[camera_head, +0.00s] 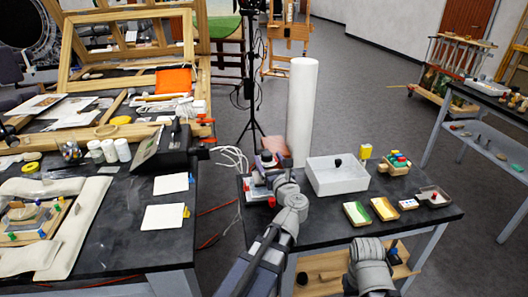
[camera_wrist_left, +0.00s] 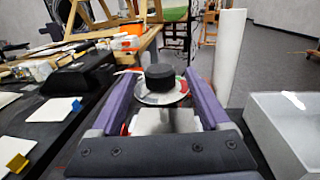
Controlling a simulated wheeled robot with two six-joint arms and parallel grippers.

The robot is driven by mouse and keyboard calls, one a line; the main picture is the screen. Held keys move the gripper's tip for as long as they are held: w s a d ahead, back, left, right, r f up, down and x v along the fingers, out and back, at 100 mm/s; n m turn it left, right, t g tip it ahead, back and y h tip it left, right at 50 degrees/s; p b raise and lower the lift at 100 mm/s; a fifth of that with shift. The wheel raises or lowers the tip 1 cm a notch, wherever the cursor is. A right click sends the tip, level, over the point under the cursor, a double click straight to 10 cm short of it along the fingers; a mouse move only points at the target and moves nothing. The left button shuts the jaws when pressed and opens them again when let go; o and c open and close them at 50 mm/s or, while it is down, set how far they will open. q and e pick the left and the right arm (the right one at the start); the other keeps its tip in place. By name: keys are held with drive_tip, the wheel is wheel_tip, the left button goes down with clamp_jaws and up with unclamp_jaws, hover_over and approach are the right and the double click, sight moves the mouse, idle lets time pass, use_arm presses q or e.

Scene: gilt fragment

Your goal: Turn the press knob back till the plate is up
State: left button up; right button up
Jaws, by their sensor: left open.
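The press (camera_head: 252,188) stands at the left end of the right-hand table, mostly hidden by my left arm. In the left wrist view its black round knob (camera_wrist_left: 159,77) sits above a silver disc (camera_wrist_left: 160,97), with a pale block below. My left gripper (camera_head: 264,162) is over the press. In the left wrist view its two purple fingers (camera_wrist_left: 160,82) are spread wide, one on each side of the knob, with a gap to it. The plate's height cannot be told.
A white bin (camera_head: 338,187) stands right of the press, with small trays (camera_head: 384,209) in front of it. A tall white roll (camera_head: 301,110) stands behind. The cluttered left table (camera_head: 120,232) lies across a gap with cables.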

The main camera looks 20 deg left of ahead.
use_arm(q)
drive_tip(key=shift+x, duration=2.75)
clamp_jaws()
